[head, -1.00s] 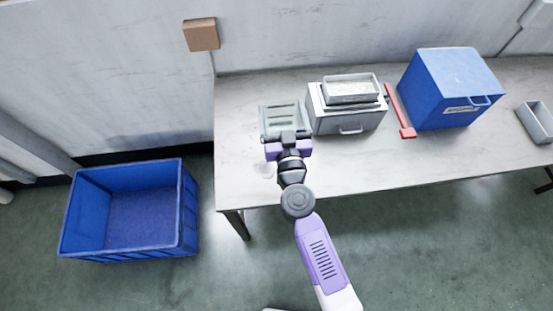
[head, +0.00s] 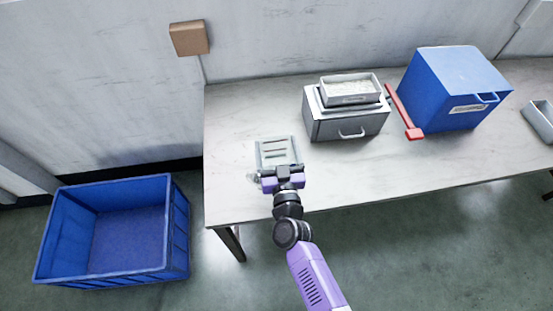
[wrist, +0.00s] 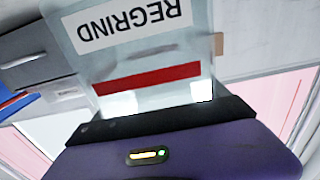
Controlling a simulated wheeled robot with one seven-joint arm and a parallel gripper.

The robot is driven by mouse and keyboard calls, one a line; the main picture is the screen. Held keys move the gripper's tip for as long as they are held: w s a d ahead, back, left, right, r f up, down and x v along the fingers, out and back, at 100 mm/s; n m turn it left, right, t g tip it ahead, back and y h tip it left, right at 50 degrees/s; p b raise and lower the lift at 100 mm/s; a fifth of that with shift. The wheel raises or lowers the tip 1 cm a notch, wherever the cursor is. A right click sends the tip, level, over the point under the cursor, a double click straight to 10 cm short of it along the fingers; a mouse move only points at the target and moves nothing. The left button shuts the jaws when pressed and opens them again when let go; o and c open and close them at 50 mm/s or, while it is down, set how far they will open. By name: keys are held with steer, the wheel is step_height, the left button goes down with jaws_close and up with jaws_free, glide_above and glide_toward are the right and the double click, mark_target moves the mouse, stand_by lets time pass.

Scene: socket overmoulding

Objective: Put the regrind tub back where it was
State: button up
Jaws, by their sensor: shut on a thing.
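The regrind tub (head: 277,146) is a pale, translucent tub in the head view, over the left part of the table. My gripper (head: 283,172) is shut on its near side. In the wrist view the tub (wrist: 140,55) fills the upper middle, with an upside-down white REGRIND label (wrist: 127,22) and a red stripe (wrist: 148,78). My gripper (wrist: 160,100) is at the tub's lower edge there. I cannot tell whether the tub touches the table.
A grey drawer unit (head: 348,126) with a tray of pale granules (head: 350,88) on top stands right of the tub. Beyond are a red tool (head: 405,112) and a blue box (head: 455,88). A small clear item (head: 252,177) is left of my gripper. A blue crate (head: 178,235) is on the floor.

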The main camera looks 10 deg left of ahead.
mark_target(276, 151)
steer(key=shift+f+b, duration=1.35)
steer(key=shift+f, duration=0.75)
steer(key=shift+f, duration=0.15)
steer(key=o, duration=1.7)
steer(key=v, duration=0.4)
steer(key=p+v, duration=0.1)
steer(key=v, duration=0.7)
steer(key=shift+r, duration=0.25)
steer(key=shift+d, duration=0.1)
